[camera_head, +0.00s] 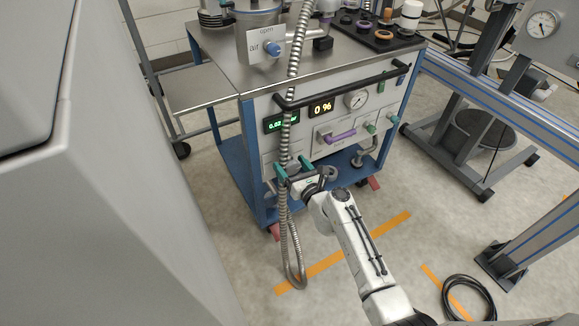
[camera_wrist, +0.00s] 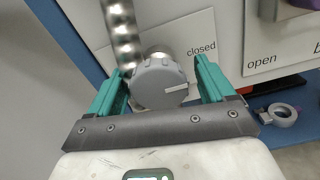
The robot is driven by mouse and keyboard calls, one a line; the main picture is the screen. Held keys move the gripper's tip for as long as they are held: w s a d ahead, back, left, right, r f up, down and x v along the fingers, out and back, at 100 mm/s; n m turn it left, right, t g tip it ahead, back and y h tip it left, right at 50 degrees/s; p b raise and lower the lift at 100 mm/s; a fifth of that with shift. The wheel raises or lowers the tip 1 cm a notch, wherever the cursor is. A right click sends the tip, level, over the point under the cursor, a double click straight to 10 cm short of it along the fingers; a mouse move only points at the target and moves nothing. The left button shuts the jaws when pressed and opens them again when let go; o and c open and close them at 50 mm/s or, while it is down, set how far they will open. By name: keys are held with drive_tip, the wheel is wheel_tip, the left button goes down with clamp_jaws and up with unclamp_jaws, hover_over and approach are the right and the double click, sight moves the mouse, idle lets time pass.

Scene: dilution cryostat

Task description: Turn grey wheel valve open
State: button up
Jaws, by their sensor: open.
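The grey wheel valve (camera_wrist: 158,82) is a round ribbed knob in the middle of the wrist view, with a pale pointer mark on its face towards the right. A white plate (camera_wrist: 198,35) behind it reads "closed" to its upper right. My gripper (camera_wrist: 160,72) is open, with one teal finger on each side of the wheel; I cannot tell whether they touch it. In the head view my gripper (camera_head: 293,169) is low at the cart's front left, and I cannot make out the wheel there.
A ribbed metal hose (camera_head: 292,75) hangs down the front of the blue cart (camera_head: 245,110) and passes close to my gripper. A purple handle (camera_head: 340,137) is to the right, by an "open" label (camera_wrist: 262,62) in the wrist view. A black cable coil (camera_head: 468,300) lies on the floor.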

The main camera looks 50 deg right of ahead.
drive_tip(key=shift+w+d, duration=0.15)
drive_tip(key=shift+w, duration=0.35)
drive_tip(key=c, duration=1)
